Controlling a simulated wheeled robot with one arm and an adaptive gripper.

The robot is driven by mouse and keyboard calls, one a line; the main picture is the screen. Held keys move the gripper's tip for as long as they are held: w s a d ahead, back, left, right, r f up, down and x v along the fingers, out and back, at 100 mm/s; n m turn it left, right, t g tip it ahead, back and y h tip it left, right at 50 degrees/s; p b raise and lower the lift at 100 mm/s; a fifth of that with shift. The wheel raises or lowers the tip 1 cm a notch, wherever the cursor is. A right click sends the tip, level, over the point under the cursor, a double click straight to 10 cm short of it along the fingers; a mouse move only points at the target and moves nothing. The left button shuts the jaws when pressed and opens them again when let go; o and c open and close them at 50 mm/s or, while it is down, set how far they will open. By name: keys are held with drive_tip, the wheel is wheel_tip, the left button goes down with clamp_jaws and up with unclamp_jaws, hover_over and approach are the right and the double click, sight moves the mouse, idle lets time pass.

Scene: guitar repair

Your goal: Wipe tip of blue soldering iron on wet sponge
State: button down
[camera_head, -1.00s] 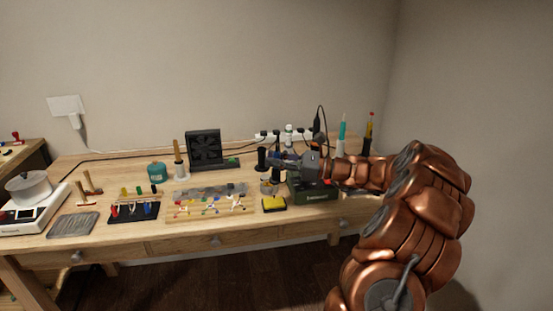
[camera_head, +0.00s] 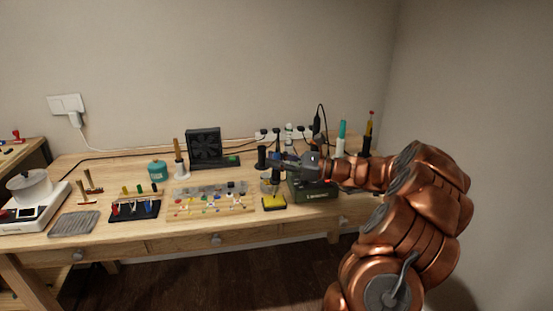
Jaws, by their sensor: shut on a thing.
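The yellow sponge (camera_head: 274,203) lies near the front of the workbench, in a dark holder, left of the green station. My gripper (camera_head: 279,164) reaches in from the right, above and behind the sponge. It is shut on a dark bluish thing, seemingly the blue soldering iron (camera_head: 276,157), which is small and partly covered by the fingers. I cannot make out its tip or whether it touches anything. The gripper stands higher than the sponge in the picture.
A dark green station (camera_head: 314,195) stands under my wrist. A black fan (camera_head: 204,147), a teal-topped bottle (camera_head: 341,137) and a power strip (camera_head: 270,136) stand behind. A wooden parts tray (camera_head: 212,207) lies left of the sponge. The bench front edge is clear.

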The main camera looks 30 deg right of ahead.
drive_tip(key=shift+f, duration=0.45)
idle(0.5)
drive_tip(key=shift+w+a+p, duration=0.25)
drive_tip(key=shift+a+p, duration=0.4)
drive_tip(key=shift+a, duration=0.05)
drive_tip(key=shift+s+d+r+p, duration=0.1)
drive_tip(key=shift+s+d+p, duration=0.1)
drive_tip(key=shift+d+p, duration=0.4)
drive_tip(key=shift+s+d+p, duration=0.35)
drive_tip(key=shift+d+p, duration=0.35)
drive_tip(key=shift+p, duration=0.55)
drive_tip(key=shift+w+a+p, duration=0.35)
drive_tip(key=shift+a+p, duration=0.15)
drive_tip(key=shift+a, duration=0.3)
idle(0.4)
drive_tip(key=shift+a, duration=0.2)
drive_tip(key=shift+w+a+p, duration=0.2)
drive_tip(key=shift+a+p, duration=0.1)
drive_tip(key=shift+a, duration=0.05)
drive_tip(key=shift+d, duration=0.15)
